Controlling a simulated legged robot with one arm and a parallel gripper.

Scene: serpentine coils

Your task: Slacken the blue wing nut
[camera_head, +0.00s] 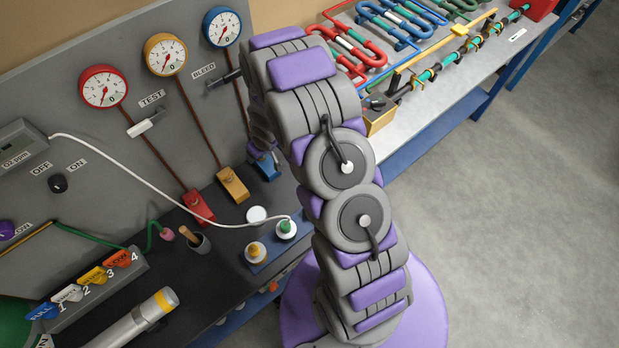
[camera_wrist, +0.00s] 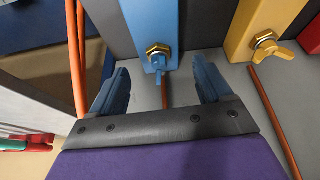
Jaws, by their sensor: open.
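The blue wing nut (camera_wrist: 158,64) sits below a brass hex nut (camera_wrist: 158,50) on the end of a blue block (camera_wrist: 152,18) in the wrist view. My gripper (camera_wrist: 161,70) is open, with one blue finger to the left of the wing nut and one to the right. The wing nut lies roughly centred in the gap, with clear space on both sides; I cannot tell how deep it is between the fingers. In the head view the blue block (camera_head: 267,167) shows at the panel's foot, partly hidden by my arm, and the wing nut cannot be made out.
A yellow block (camera_wrist: 252,22) with a yellow wing nut (camera_wrist: 278,49) stands close on the right, and a red block (camera_wrist: 308,35) beyond it. Orange rods (camera_wrist: 77,55) run at left. In the head view, gauges (camera_head: 222,27) hang above and a serpentine-coil bench (camera_head: 450,95) stands right.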

